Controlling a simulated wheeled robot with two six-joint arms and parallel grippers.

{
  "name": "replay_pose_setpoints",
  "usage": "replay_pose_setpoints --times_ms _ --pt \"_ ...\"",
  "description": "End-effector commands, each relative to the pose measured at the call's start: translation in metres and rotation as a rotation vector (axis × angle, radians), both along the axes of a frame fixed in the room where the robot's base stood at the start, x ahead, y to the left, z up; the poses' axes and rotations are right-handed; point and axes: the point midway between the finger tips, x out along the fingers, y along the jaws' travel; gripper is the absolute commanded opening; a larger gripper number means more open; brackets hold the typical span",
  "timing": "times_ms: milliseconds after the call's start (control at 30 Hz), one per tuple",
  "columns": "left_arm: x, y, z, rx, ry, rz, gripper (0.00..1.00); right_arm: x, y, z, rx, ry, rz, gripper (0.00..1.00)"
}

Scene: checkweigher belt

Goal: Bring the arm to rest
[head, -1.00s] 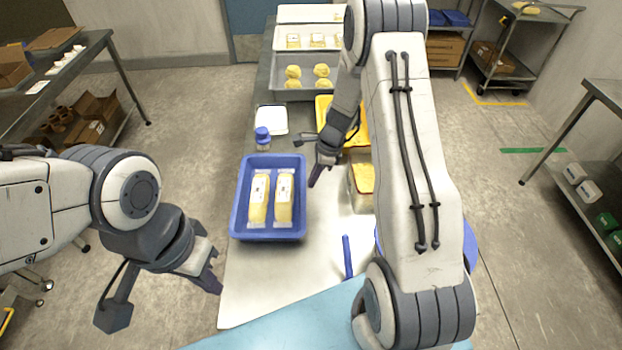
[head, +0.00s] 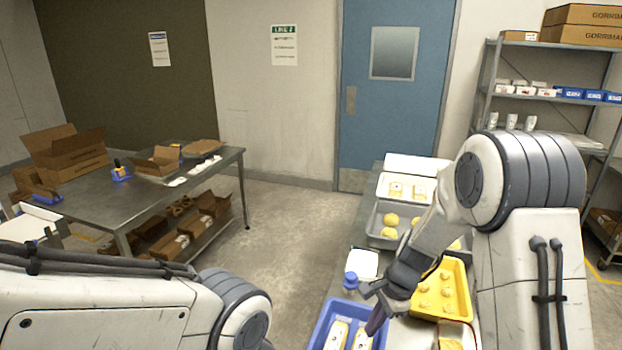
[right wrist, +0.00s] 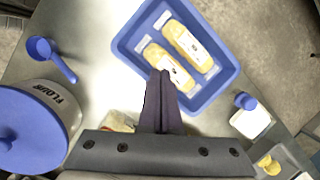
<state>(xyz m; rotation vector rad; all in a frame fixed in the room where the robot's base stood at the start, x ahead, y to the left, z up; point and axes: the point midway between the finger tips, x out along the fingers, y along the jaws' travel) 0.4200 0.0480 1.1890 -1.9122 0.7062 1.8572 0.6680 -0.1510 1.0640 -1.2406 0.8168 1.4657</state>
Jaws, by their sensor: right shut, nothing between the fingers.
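My right gripper (head: 376,318) is shut and empty. In the head view it hangs beside the right edge of the blue tray (head: 318,332), which holds two wrapped yellow packs (head: 337,336). In the right wrist view its closed dark fingers (right wrist: 161,76) point toward the same blue tray (right wrist: 222,88) and overlap one pack in the picture; whether they touch it I cannot tell. My left arm crosses the lower left of the head view, and its gripper is out of frame.
A yellow tray (head: 456,290) of dough pieces stands right of my right gripper. A blue-capped bottle (head: 350,284) stands behind the blue tray. In the right wrist view, a flour tub (right wrist: 62,97) and blue scoop (right wrist: 52,56) lie left. A steel table (head: 95,200) stands farther left.

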Motion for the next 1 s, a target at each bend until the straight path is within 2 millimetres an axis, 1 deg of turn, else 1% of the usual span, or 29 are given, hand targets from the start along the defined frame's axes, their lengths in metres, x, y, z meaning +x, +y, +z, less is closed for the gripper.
replay_pose_setpoints --times_ms 33,67,100,167,200,267,300,400,500,600,700,1000 --pt "0.000 0.000 -0.010 0.000 0.000 0.000 0.00 -0.019 0.031 0.015 -0.014 -0.040 0.196 0.00" --pt "0.000 0.000 -0.013 0.000 0.000 0.000 0.00 -0.032 0.045 0.024 -0.022 -0.058 0.307 0.00" --pt "0.000 0.000 -0.016 0.000 0.000 0.001 0.00 -0.050 0.061 0.034 -0.033 -0.082 0.455 0.00" --pt "0.000 0.000 -0.021 0.000 0.000 0.001 0.00 -0.080 0.082 0.048 -0.050 -0.118 0.674 0.00" --pt "0.000 0.000 -0.025 0.000 0.000 0.001 0.00 -0.100 0.093 0.055 -0.061 -0.143 0.821 0.00" --pt "0.000 0.000 -0.030 0.000 0.000 0.001 0.00 -0.131 0.104 0.065 -0.077 -0.179 1.034 0.00" --pt "0.000 0.000 -0.033 0.000 0.000 0.001 0.00 -0.151 0.109 0.069 -0.087 -0.201 1.171 0.00" --pt "0.000 0.000 -0.039 0.000 0.000 0.001 0.00 -0.194 0.113 0.076 -0.112 -0.250 1.472 0.00" --pt "0.000 0.000 -0.043 0.000 0.000 0.001 0.00 -0.224 0.110 0.078 -0.132 -0.288 1.695 0.00" --pt "0.000 0.000 -0.046 0.000 0.000 0.001 0.00 -0.241 0.106 0.079 -0.145 -0.308 1.832 0.00" --pt "0.000 0.000 -0.046 0.000 0.000 0.001 0.00 -0.247 0.104 0.079 -0.152 -0.317 1.893 0.00" --pt "0.000 0.000 -0.045 0.000 0.000 0.001 0.00 -0.248 0.103 0.080 -0.152 -0.317 1.898 0.00"
